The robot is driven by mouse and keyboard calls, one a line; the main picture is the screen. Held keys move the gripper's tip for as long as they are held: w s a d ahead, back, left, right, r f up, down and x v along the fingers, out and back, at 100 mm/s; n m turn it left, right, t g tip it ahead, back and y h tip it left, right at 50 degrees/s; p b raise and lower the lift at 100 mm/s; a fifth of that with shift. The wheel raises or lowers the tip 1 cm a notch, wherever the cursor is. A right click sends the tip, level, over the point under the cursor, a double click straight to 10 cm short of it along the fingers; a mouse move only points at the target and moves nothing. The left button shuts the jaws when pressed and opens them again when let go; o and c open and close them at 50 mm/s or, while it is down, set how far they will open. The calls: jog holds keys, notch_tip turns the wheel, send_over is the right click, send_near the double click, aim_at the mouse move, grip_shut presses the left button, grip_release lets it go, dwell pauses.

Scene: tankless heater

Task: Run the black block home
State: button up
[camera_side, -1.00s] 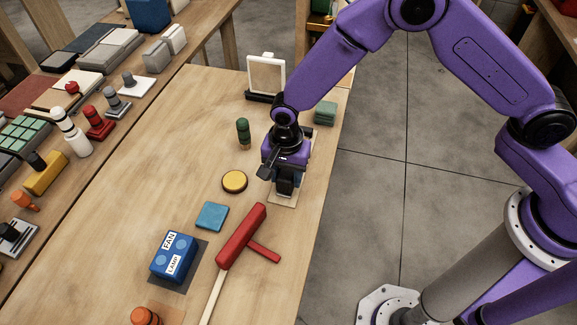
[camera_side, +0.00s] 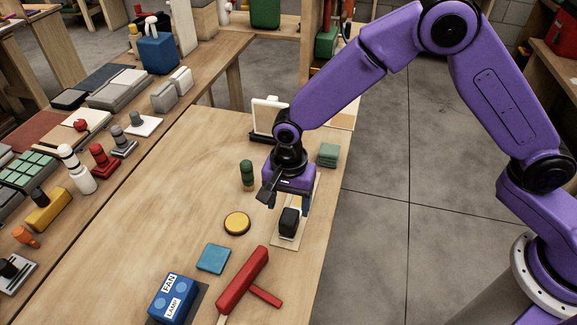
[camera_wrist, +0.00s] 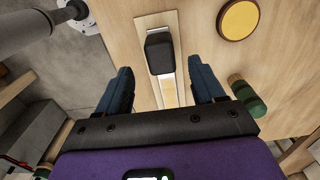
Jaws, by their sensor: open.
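The black block (camera_side: 289,222) sits on a narrow pale wooden board (camera_side: 284,243), close to the board's near end. In the wrist view the block (camera_wrist: 159,52) covers part of a light strip (camera_wrist: 169,92) with a yellowish stretch, running along the board toward my gripper. My gripper (camera_side: 289,203) is open and empty, above the board and on the far side of the block. In the wrist view its two dark blue fingers (camera_wrist: 160,70) are spread to either side of the strip, with the block just beyond their tips. The board's far part is hidden behind the gripper in the side view.
A yellow round button (camera_side: 236,222) and a green cylinder (camera_side: 247,174) stand left of the board. A blue square (camera_side: 213,258), a red mallet (camera_side: 243,279) and a blue FAN/LAMP box (camera_side: 172,296) lie nearer. A green stack (camera_side: 328,154) stands behind at right.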

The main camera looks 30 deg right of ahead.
aim_at(290, 217)
notch_tip(290, 217, up, 11)
dwell(0.3)
jog(key=shift+s+r, duration=0.1)
dwell(0.4)
jog(key=s+d+r+n, duration=0.2)
jog(key=s+d+n, duration=0.8)
jog(key=s+d, duration=0.2)
jog(key=s+d+r+n, duration=0.2)
jog(key=s+d+n, duration=0.9)
jog(key=d, duration=0.2)
jog(key=shift+s+n, duration=0.3)
jog(key=shift+s, duration=0.1)
dwell(1.2)
